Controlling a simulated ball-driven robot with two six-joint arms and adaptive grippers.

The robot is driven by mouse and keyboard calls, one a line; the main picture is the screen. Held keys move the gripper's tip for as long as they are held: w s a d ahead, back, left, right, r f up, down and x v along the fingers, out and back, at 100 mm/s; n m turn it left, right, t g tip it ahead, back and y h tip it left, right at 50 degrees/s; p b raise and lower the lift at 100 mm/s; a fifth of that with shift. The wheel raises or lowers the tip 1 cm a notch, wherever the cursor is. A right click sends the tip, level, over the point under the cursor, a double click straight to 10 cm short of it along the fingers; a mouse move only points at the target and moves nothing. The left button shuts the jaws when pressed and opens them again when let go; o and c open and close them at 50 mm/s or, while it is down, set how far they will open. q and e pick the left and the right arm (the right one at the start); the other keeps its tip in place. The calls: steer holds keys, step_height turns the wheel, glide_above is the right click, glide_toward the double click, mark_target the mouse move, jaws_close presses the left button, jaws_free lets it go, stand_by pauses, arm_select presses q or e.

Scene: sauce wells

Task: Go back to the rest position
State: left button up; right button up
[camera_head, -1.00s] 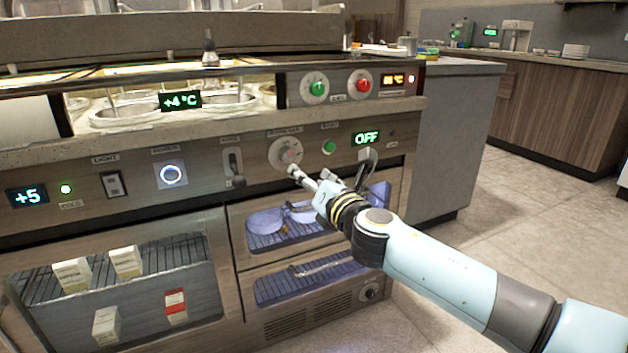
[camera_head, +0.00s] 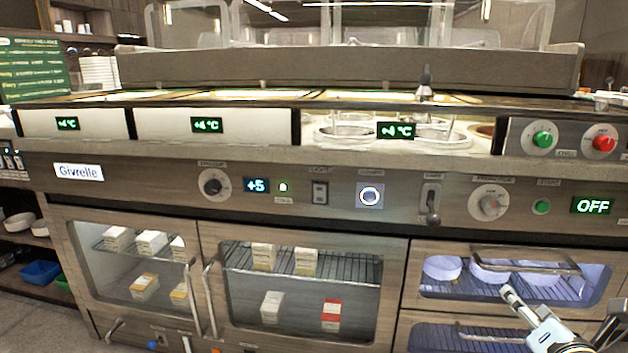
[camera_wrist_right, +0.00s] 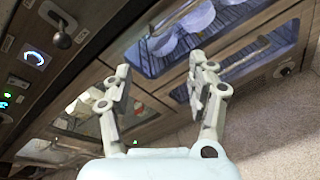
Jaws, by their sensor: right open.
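My right gripper (camera_head: 558,318) shows at the lower right of the head view, in front of the lower drawers of the counter. In the right wrist view the right gripper (camera_wrist_right: 160,92) has its two fingers spread apart with nothing between them. It is apart from the counter front. The grey knob (camera_head: 490,205) above the drawers has no gripper on it. My left gripper is not in view.
The counter has a glass-fronted upper drawer (camera_head: 440,290) with white bowls and a bar handle (camera_head: 525,262). A lever (camera_head: 433,205) and a green button (camera_head: 541,207) sit on the panel. Glass doors (camera_head: 300,262) hold several cartons. Floor shows at lower left.

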steer(key=s+f+m+g, duration=0.8)
steer(key=s+f+m, duration=0.3)
steer(key=s+f, duration=1)
steer(key=s+a+f+m+g+y, duration=0.25)
steer(key=s+f+m, duration=0.4)
steer(key=s, duration=0.35)
steer(key=s+a+f+m+g+y, duration=0.1)
steer(key=s+a+f+m+g, duration=0.35)
steer(key=s+m, duration=0.4)
arm_select(q)
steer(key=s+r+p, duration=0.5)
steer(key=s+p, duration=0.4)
steer(key=p, duration=0.3)
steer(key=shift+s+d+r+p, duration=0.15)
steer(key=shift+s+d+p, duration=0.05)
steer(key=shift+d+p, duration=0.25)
arm_select(e)
steer(key=s+r, duration=0.4)
steer(key=s, duration=0.6)
steer(key=shift+s+a+r+n, duration=0.15)
steer(key=shift+a+r+n, duration=0.15)
steer(key=shift+r, duration=0.1)
